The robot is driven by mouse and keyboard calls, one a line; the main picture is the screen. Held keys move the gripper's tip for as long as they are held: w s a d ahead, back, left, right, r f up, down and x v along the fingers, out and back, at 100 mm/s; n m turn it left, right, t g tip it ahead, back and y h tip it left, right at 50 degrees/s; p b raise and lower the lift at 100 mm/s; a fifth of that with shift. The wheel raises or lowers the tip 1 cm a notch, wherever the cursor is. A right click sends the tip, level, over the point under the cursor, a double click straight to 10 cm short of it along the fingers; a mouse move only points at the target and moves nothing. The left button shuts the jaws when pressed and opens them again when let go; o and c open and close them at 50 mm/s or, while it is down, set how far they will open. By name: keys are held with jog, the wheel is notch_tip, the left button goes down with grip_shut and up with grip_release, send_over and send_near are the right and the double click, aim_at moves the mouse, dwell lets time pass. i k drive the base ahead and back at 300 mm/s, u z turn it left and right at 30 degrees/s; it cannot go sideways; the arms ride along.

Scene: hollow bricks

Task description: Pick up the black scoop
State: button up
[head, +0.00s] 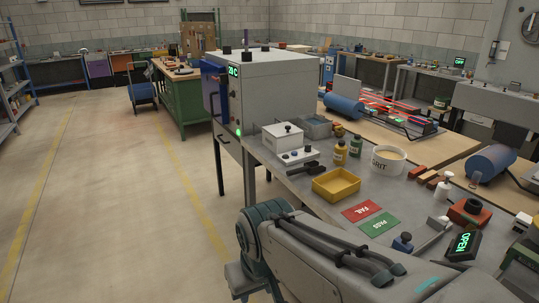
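The black scoop (304,170) lies on the near left part of the grey workbench, by the bench's left edge. It sits between the small white box-shaped device and the yellow tray (336,185). It looks small and dark, and I cannot tell clearly which end is its bowl. My arm crosses the bottom of the head view in front of the bench, with its bent joint left of the bench. My gripper is not in view. Nothing covers the scoop.
A red FAIL card (362,210) and a green PASS card (379,224) lie near the bench front. A white GRIT tub (388,160) and small bottles (340,153) stand behind the tray. A grey oven-like cabinet (250,90) stands at the bench's left end. The floor left is clear.

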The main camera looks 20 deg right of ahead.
aim_at(306, 170)
jog(key=i, duration=3.15)
jog(key=z, duration=4)
